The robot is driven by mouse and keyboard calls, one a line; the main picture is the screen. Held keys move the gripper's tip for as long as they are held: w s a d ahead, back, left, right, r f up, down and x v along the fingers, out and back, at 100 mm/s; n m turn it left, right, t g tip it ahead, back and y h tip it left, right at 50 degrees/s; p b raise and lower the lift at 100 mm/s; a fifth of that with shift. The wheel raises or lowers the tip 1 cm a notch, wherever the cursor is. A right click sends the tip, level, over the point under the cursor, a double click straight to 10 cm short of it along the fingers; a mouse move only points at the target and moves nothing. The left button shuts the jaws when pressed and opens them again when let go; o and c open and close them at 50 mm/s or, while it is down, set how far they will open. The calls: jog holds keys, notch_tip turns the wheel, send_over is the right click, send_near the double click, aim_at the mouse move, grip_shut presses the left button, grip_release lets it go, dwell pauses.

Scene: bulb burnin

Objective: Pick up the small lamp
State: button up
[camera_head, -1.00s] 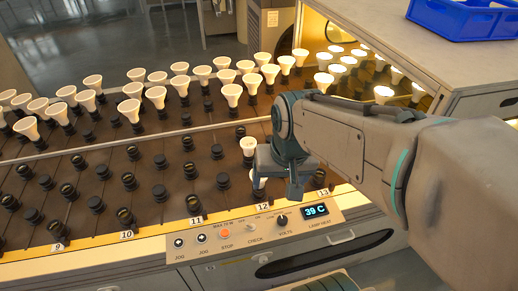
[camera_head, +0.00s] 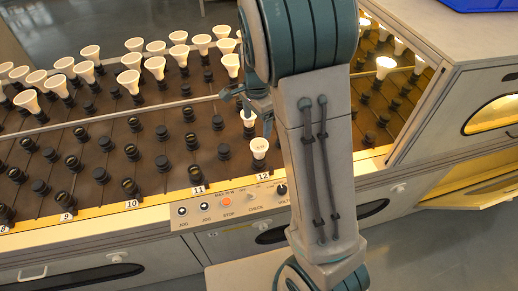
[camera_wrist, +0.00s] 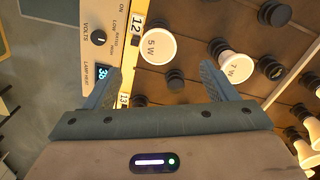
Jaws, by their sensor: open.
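Two white lamps stand apart from the main group, upright in dark sockets near row 12. The front lamp (camera_head: 259,147) is marked 5 W in the wrist view (camera_wrist: 158,46), beside the 12 label. The lamp behind it (camera_head: 248,118) is marked 7 W in the wrist view (camera_wrist: 237,67). The two look close in size; I cannot tell by size alone which is the small one. My gripper (camera_wrist: 160,78) is open and empty, with the 5 W lamp showing beyond and between its fingertips. In the head view my gripper (camera_head: 254,104) is partly hidden by my arm, close to these lamps.
Several larger groups of lit lamps (camera_head: 153,66) stand at the back of the rack. Empty dark sockets (camera_head: 130,152) fill the front rows. A control panel (camera_head: 226,206) runs along the front edge. A cabinet (camera_head: 440,60) with a blue crate (camera_head: 480,4) stands at the right.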

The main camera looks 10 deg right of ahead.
aim_at(259, 145)
notch_tip(259, 145, down, 6)
jog(key=shift+f, duration=0.2)
jog(key=shift+s+d+f, duration=0.1)
jog(key=shift+f, duration=1.2)
jog(key=shift+d+f, duration=0.1)
jog(key=shift+f, duration=1.2)
jog(key=c, duration=1.1)
